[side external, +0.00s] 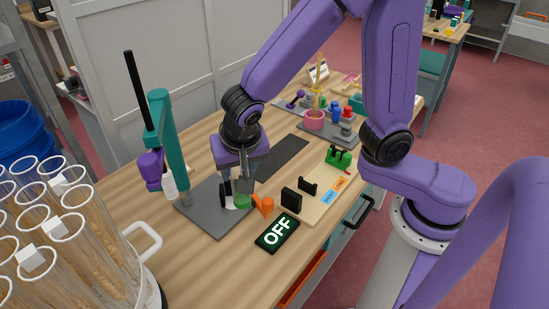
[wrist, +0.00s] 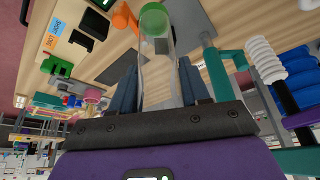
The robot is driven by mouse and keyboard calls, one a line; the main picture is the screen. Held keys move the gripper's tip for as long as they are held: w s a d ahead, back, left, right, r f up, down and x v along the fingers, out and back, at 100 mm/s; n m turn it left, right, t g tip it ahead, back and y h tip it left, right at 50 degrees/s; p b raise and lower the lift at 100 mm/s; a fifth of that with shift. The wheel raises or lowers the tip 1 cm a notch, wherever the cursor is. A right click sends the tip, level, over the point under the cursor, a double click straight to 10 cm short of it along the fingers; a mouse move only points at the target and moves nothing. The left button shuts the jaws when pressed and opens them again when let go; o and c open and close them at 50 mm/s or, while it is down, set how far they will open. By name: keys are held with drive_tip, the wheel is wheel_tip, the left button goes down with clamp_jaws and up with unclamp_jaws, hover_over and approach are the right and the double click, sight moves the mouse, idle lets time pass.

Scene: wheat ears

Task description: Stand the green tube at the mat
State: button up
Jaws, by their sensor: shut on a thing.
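The green tube is a clear tube with a green cap (wrist: 154,20); in the side view the cap (side external: 243,202) shows below my gripper. My gripper (side external: 243,183) is shut on the tube, whose clear body (wrist: 158,70) lies between the two fingers in the wrist view. The cap end points away from the palm, low by the right edge of a grey plate (side external: 205,215). I cannot tell whether it touches the plate. A dark flat mat (side external: 285,155) lies on the table behind my gripper, with its top bare.
A teal stand (side external: 165,135) with a purple part rises from the plate's left. An orange piece (side external: 264,206), a black block (side external: 291,200) and an OFF display (side external: 278,232) sit close at right. Tall clear tubes with wheat ears (side external: 75,235) fill the left front.

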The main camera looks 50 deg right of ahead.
drive_tip(key=w+d+r+m+g+h, duration=0.2)
drive_tip(key=d+m, duration=0.8)
drive_tip(key=d, duration=1.8)
drive_tip(key=w+d+f, duration=0.2)
drive_tip(key=w+f, duration=0.4)
drive_tip(key=f, duration=0.2)
drive_tip(key=w+d+f+g, duration=0.1)
drive_tip(key=w+d+f, duration=0.1)
drive_tip(key=w+f, duration=0.4)
drive_tip(key=shift+a+x, duration=0.3)
drive_tip(key=shift+x, duration=1.2)
drive_tip(key=shift+w+f, duration=0.1)
drive_tip(key=shift+f, duration=0.1)
